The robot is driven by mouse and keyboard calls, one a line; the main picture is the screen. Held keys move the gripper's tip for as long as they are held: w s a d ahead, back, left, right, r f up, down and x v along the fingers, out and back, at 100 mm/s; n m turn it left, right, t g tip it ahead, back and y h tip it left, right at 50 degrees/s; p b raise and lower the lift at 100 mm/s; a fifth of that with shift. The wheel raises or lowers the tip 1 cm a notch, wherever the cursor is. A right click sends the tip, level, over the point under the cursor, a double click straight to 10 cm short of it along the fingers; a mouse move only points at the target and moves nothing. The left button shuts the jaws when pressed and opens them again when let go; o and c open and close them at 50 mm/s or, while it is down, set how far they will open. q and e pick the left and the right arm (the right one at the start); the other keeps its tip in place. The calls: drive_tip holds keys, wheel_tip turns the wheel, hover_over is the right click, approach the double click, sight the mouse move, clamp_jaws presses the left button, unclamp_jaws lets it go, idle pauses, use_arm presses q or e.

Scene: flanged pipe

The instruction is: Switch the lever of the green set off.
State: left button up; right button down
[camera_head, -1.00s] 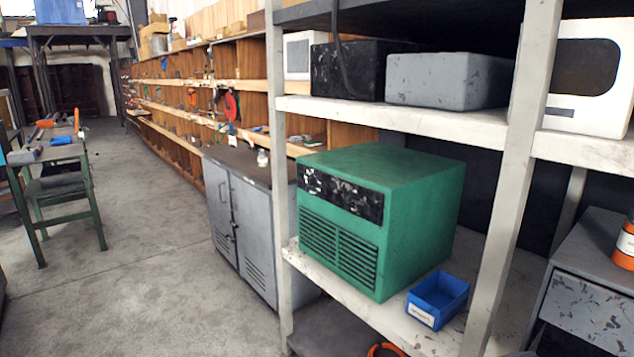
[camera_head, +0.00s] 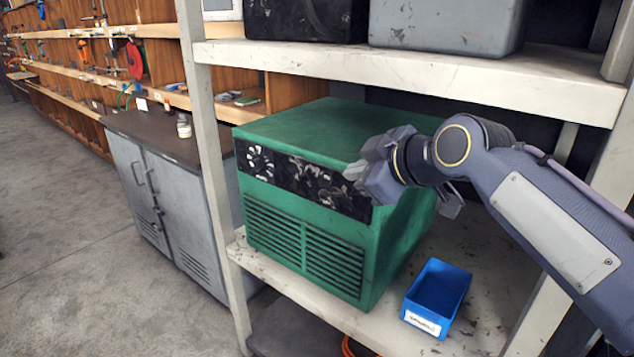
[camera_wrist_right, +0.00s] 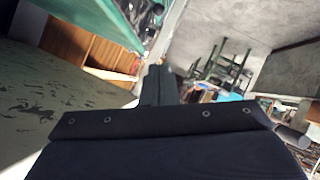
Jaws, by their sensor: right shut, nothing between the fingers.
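The green set (camera_head: 330,130) is a boxy green unit on the metal shelf, with a dark scuffed panel (camera_head: 300,182) and louvred vents on its front. No lever can be made out on the dark panel in the head view. My right gripper (camera_head: 352,180) comes in from the right, in front of the right end of the panel; its fingers are shut and empty. I cannot tell whether it touches the set. In the right wrist view, a green edge (camera_wrist_right: 85,25) shows at the upper left, beside the dark gripper (camera_wrist_right: 158,85). My left gripper is out of view.
A blue bin (camera_head: 438,290) stands on the shelf to the right of the set. A pale upright post (camera_head: 207,150) stands left of the set, and an upper shelf (camera_head: 420,75) with boxes runs above. A grey cabinet (camera_head: 165,205) is at the left, with open floor beyond.

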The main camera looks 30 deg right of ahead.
sight(332, 195)
drive_tip(key=s+f+x, duration=0.1)
drive_tip(key=f+x, duration=0.1)
drive_tip(key=x, duration=1)
drive_tip(key=shift+w+d+f+p, duration=0.3)
drive_tip(key=shift+d+p, duration=0.15)
drive_tip(key=shift+d, duration=0.3)
